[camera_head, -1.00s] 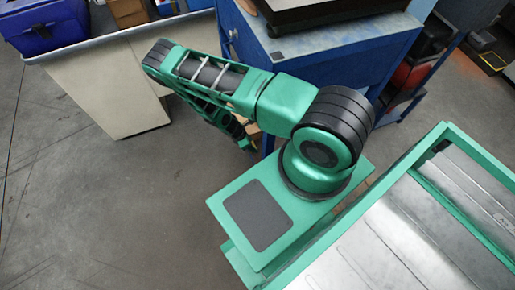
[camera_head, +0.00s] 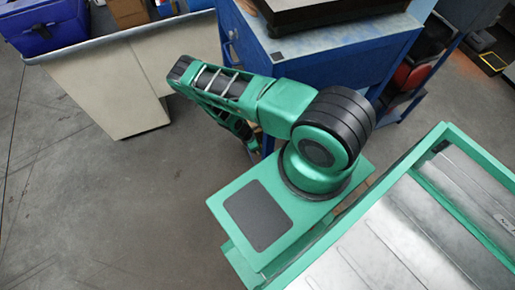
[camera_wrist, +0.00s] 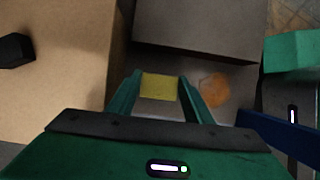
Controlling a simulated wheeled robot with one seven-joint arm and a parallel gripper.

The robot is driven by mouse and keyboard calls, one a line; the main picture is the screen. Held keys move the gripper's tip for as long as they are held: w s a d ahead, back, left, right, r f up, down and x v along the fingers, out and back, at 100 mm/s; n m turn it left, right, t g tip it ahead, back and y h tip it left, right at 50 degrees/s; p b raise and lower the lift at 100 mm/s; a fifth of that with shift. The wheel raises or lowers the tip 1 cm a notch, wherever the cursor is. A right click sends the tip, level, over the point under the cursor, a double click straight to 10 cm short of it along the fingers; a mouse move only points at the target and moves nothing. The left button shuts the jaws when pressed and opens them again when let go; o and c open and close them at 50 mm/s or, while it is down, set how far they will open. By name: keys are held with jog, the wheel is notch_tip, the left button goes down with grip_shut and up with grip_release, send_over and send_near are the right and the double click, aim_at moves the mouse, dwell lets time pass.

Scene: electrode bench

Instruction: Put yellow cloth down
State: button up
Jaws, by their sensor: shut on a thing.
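My gripper (camera_wrist: 159,88) shows in the wrist view, its two green fingers closed on the yellow cloth (camera_wrist: 159,87). The cloth appears as a small flat yellow patch between the fingertips. Whether it touches anything below cannot be told. In the head view my green arm reaches out to the left, and my gripper and the cloth are hidden behind it.
In the wrist view a tan surface (camera_wrist: 60,70) lies left and a dark grey block (camera_wrist: 195,30) lies ahead. A blurred orange round spot (camera_wrist: 214,90) is right of the fingers. The head view shows a blue cabinet (camera_head: 320,50), a beige bench (camera_head: 105,90) and a blue bin (camera_head: 42,25).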

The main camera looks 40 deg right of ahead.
jog(key=shift+f, duration=0.1)
jog(key=o, duration=1.1)
jog(key=v, duration=1.2)
jog(key=shift+s, duration=0.1)
